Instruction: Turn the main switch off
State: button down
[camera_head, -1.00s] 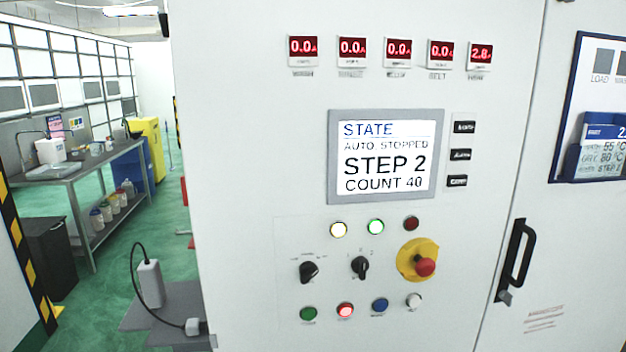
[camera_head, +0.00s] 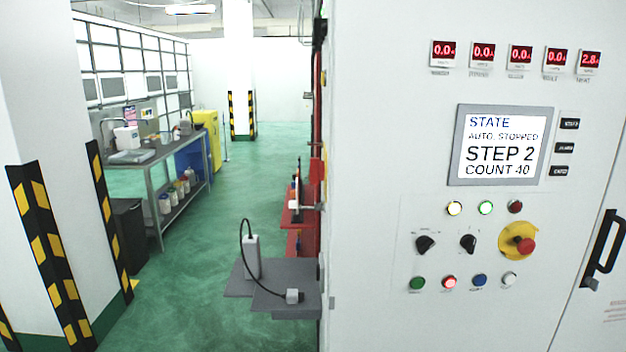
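A white control cabinet (camera_head: 375,150) fills the right side. Its panel has two black rotary switches, a left one (camera_head: 425,244) and a right one (camera_head: 468,243); their labels are too small to read, so I cannot tell whether either is the main switch. A red mushroom button on a yellow plate (camera_head: 520,243) sits to their right. The screen (camera_head: 502,146) reads STATE, AUTO STOPPED, STEP 2, COUNT 40. Red digital meters (camera_head: 520,55) above it are lit; the rightmost reads about 2.8. My gripper is not in view.
A grey shelf (camera_head: 240,280) with a white box and cable juts out left of the cabinet. Red parts (camera_head: 293,215) show behind it. A workbench (camera_head: 150,155) stands at the left, beyond a striped white pillar (camera_head: 40,120). Green floor (camera_head: 200,235) between is clear.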

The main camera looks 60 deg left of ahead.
aim_at(317, 168)
jog(key=k, duration=0.5)
jog(key=u, duration=2)
jog(key=i, duration=0.5)
jog(key=k, duration=0.55)
jog(key=u, duration=0.65)
jog(key=i, duration=1.7)
jog(key=z, duration=0.2)
